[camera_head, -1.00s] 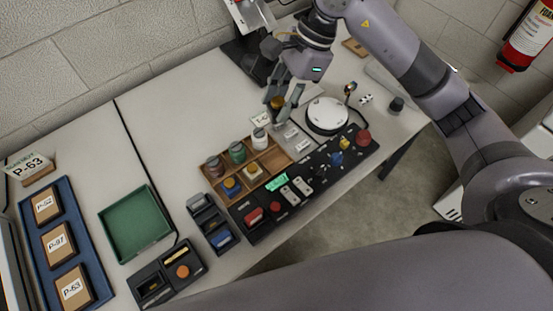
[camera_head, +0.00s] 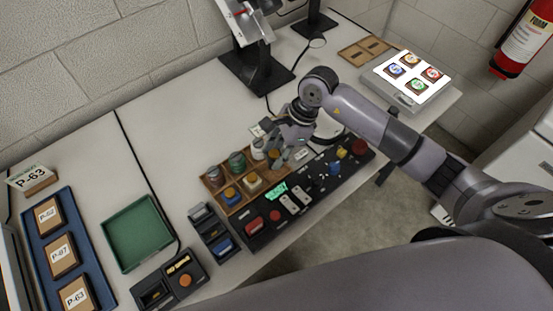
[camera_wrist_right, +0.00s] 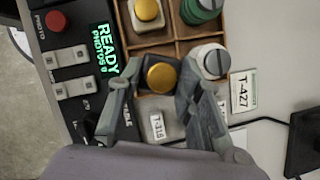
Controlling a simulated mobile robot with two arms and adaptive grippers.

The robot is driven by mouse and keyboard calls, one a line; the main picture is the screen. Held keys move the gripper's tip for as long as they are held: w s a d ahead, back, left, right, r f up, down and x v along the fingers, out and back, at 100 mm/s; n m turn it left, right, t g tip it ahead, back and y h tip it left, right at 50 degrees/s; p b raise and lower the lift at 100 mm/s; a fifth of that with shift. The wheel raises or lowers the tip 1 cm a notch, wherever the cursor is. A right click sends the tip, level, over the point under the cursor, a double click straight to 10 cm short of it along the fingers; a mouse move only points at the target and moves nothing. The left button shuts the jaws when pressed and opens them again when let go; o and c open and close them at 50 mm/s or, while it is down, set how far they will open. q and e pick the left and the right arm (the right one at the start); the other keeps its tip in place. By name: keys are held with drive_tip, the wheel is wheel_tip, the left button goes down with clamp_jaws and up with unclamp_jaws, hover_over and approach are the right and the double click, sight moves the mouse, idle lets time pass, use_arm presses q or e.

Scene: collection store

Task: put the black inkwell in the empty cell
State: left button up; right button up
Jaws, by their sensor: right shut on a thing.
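The wooden crate (camera_head: 221,207) has jars in several cells. My right gripper (camera_head: 279,152) is over its right end. The lid shows at the crate's cell below the cream jar (camera_wrist_right: 147,10) and beside the white jar with a grey lid (camera_wrist_right: 212,60). I cannot tell whether the inkwell touches the cell floor. My left gripper is not in view.
A black control panel (camera_head: 262,238) runs along the crate's front. A green tray (camera_head: 138,232) and a blue tray (camera_head: 98,290) with labelled blocks lie left. A label T-427 (camera_wrist_right: 243,92) stands beside the crate. A lit panel (camera_head: 412,101) with coloured discs is at back right.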

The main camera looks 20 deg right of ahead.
wheel_tip(320, 180, down, 4)
idle(0.4)
drive_tip(key=shift+f, duration=0.2)
drive_tip(key=o, duration=0.9)
drive_tip(key=shift+r, duration=0.1)
drive_tip(key=shift+r+p, duration=0.15)
drive_tip(key=shift+p, duration=0.15)
drive_tip(key=b+v, duration=0.1)
drive_tip(key=v, duration=1.1)
drive_tip(key=shift+b, duration=0.35)
